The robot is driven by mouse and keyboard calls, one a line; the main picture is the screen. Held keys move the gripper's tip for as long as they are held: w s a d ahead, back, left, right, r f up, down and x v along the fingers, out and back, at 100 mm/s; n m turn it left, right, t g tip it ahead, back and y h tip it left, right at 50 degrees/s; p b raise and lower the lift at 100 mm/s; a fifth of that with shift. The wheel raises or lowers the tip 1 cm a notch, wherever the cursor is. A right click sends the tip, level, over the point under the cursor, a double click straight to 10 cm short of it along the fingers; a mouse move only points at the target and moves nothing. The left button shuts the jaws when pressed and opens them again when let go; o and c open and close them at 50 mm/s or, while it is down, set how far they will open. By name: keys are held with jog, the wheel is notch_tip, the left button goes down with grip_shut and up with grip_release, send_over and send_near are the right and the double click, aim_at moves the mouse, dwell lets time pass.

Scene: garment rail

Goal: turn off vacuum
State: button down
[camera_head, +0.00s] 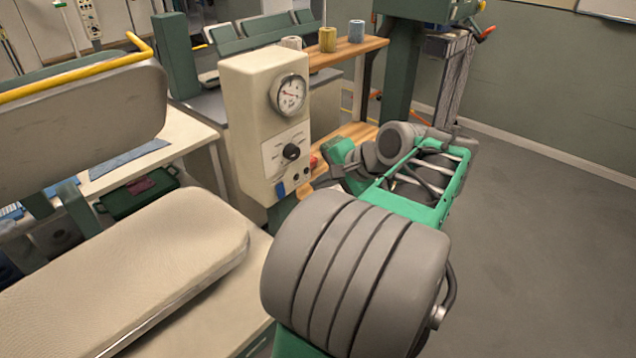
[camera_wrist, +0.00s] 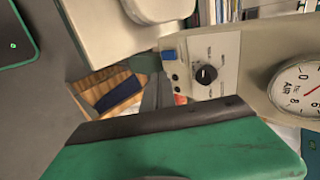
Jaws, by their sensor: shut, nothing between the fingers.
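A cream control box (camera_head: 245,95) stands left of my gripper (camera_head: 338,160) in the head view. Its front panel has a black rotary knob (camera_head: 291,152), a blue rocker switch (camera_head: 281,190) and small dark sockets. A round pressure gauge (camera_head: 289,95) sits above. In the wrist view, the knob (camera_wrist: 207,75) and the blue switch (camera_wrist: 169,55) show beyond the gripper's dark edge, apart from it. My gripper is shut and empty, beside the panel's right side. A small red part (camera_wrist: 180,99) shows close to the gripper edge, partly hidden. I cannot read the knob's setting.
A padded pressing board (camera_head: 150,250) lies at left, below a raised padded upper press (camera_head: 90,110) with a yellow bar. A wooden shelf (camera_head: 345,50) with thread cones stands behind the box. Open grey floor (camera_head: 560,220) lies at right.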

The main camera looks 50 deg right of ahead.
jog(key=s+f, duration=0.1)
jog(key=f+t, duration=0.1)
jog(key=f, duration=0.1)
jog(key=shift+s+d+t+p, duration=0.15)
jog(key=shift+s+t+p, duration=0.15)
jog(key=shift+s, duration=0.05)
jog(key=p, duration=0.1)
send_near(283, 195)
notch_tip(283, 195, down, 3)
jog(key=w, duration=0.1)
jog(key=w+p, duration=0.1)
jog(key=w, duration=0.2)
jog(key=shift+f, duration=0.2)
jog(key=shift+w+f, duration=0.15)
jog(key=shift+w, duration=0.35)
